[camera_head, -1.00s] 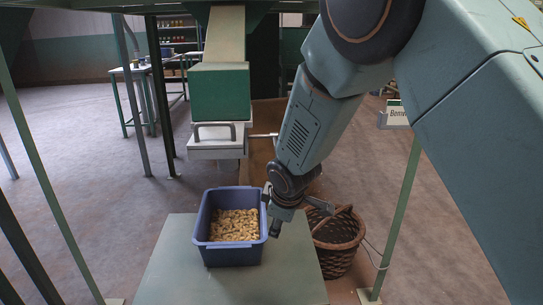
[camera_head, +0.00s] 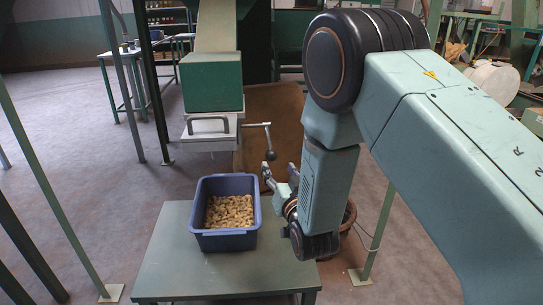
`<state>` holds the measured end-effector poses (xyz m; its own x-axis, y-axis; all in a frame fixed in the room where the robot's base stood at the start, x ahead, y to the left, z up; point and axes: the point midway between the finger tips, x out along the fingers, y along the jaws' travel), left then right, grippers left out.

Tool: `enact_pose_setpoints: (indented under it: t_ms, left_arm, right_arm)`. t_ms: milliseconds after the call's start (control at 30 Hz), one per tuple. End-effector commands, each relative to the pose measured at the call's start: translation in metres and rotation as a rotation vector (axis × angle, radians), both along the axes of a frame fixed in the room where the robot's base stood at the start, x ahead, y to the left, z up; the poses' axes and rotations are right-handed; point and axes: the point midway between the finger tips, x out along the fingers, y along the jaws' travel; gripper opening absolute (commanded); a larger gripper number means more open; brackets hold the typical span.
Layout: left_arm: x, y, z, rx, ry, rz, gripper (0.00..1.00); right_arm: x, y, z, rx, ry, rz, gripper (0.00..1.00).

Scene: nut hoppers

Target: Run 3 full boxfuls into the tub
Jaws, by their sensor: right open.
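The blue tub (camera_head: 226,241) stands on the grey-green table (camera_head: 180,268), with a layer of tan nuts (camera_head: 230,211) inside. Above and behind it hangs the hopper's green box (camera_head: 211,82). Below that is a white metal unit (camera_head: 205,141) with a drawer-like handle (camera_head: 208,125). A lever (camera_head: 255,125) with a dark knob (camera_head: 271,155) sticks out on its right. My right gripper (camera_head: 277,177) is open and empty, just below the knob and right of the tub, apparently not touching either. My left gripper is not in view.
A wicker basket (camera_head: 349,216) stands on the floor behind my right arm, mostly hidden. Green posts (camera_head: 378,232) stand on both sides. A brown board (camera_head: 268,110) is behind the lever. The table's front is clear.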

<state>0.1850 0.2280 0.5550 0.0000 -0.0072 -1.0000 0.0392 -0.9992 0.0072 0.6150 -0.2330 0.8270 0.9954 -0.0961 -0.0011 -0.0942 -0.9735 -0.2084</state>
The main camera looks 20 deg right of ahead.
Motion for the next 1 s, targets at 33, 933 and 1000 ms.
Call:
enact_pose_setpoints:
  t_ms: [33,933,1000]
  left_arm:
    - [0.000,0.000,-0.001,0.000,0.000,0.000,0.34]
    - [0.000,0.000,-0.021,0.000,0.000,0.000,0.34]
    - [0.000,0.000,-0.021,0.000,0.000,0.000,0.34]
  right_arm:
    - [0.002,0.000,0.001,0.012,-0.007,0.001,0.54]
    - [0.078,-0.007,0.000,0.014,-0.002,0.003,0.54]
    - [0.078,-0.007,0.000,0.014,-0.002,0.003,0.52]
